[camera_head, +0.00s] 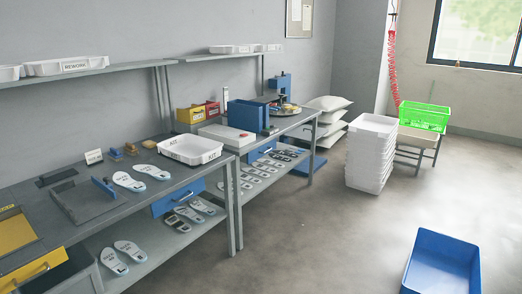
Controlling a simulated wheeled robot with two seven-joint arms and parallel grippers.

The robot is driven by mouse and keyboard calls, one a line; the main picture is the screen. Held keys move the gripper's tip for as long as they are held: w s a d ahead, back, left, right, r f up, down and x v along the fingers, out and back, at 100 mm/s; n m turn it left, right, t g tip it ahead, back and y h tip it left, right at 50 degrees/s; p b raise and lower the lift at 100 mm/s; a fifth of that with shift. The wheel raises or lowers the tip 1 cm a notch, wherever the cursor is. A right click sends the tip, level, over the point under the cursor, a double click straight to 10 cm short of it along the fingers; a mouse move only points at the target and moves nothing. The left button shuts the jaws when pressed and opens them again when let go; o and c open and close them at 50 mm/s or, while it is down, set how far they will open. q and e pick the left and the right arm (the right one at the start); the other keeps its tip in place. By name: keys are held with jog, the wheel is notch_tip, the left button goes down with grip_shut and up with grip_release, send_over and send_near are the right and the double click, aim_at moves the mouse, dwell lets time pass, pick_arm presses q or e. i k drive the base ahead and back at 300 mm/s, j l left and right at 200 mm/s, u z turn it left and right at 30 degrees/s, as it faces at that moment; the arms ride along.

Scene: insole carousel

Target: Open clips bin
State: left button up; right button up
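No bin with a readable clips label shows. A yellow bin front with a dark handle (40,270) is at the lower left, at the near end of the workbench, and is cut off by the picture edge. A yellow bin (190,114) and a red bin (213,108) stand side by side at the back of the second bench. A blue drawer (177,198) sits under the near bench top, and another blue drawer (260,152) is under the far bench. I cannot tell which of these holds clips. Neither of my grippers is in view.
A white KIT tray (190,150) and several insoles lie on the near bench (110,213). Stacked white trays (371,155), a green crate (424,115) and a blue crate (442,262) stand to the right. The floor (320,235) between is clear.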

aim_at(194, 114)
jog(key=i+u, duration=0.1)
jog(key=i, duration=0.75)
jog(key=i+l+u, duration=0.15)
jog(key=i, duration=0.65)
jog(key=i+l+u, duration=0.35)
jog(key=i+l, duration=0.2)
jog(key=i+l+u, duration=0.4)
jog(key=i+l, duration=0.25)
jog(key=i+l+u, duration=0.1)
jog(key=l, duration=0.2)
jog(key=i+l+u, duration=0.15)
jog(key=l, duration=0.15)
jog(key=l+u, duration=0.1)
jog(key=l, duration=0.2)
jog(key=i, duration=0.05)
